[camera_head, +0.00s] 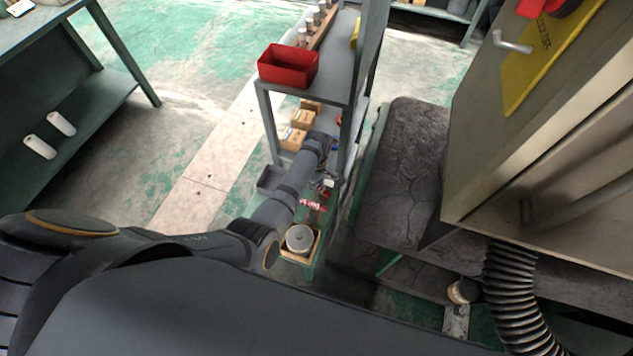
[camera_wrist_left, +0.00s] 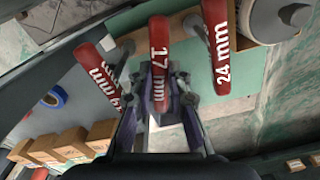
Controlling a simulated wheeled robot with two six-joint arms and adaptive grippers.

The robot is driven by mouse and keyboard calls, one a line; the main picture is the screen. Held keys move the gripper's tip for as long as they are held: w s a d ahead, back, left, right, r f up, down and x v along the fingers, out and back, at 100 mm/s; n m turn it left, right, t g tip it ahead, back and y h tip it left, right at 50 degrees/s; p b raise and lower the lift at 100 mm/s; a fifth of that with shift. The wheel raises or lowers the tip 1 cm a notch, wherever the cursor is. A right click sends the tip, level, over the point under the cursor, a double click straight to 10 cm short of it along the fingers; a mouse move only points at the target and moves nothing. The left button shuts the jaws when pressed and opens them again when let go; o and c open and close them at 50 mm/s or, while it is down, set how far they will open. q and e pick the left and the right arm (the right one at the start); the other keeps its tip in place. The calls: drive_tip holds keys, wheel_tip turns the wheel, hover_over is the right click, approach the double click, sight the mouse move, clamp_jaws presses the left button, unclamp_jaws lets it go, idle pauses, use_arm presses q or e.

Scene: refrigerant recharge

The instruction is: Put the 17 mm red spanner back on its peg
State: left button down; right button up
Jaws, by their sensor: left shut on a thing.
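The red 17 mm spanner (camera_wrist_left: 158,50) stands in the middle of the left wrist view, its label readable. My left gripper (camera_wrist_left: 159,95) is shut on its lower part, with one finger on each side. The red 24 mm spanner (camera_wrist_left: 217,45) is to its right, apart from it. Another red spanner (camera_wrist_left: 97,70) is to its left, tilted, its number hard to read. In the head view my left gripper (camera_head: 325,184) is small and low beside the grey shelf, near red handles (camera_head: 313,204). My right gripper is not in view.
The grey shelf (camera_head: 335,88) carries a red bin (camera_head: 288,66) and cardboard boxes (camera_head: 292,138) below. A grey round canister (camera_head: 299,238) stands in a wooden tray near the gripper. A blue tape roll (camera_wrist_left: 55,97) lies left of the spanners.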

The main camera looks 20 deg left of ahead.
use_arm(q)
drive_tip(key=c, duration=1.2)
unclamp_jaws()
drive_tip(key=shift+f, duration=0.1)
wheel_tip(320, 180, up, 8)
drive_tip(key=shift+f, duration=0.25)
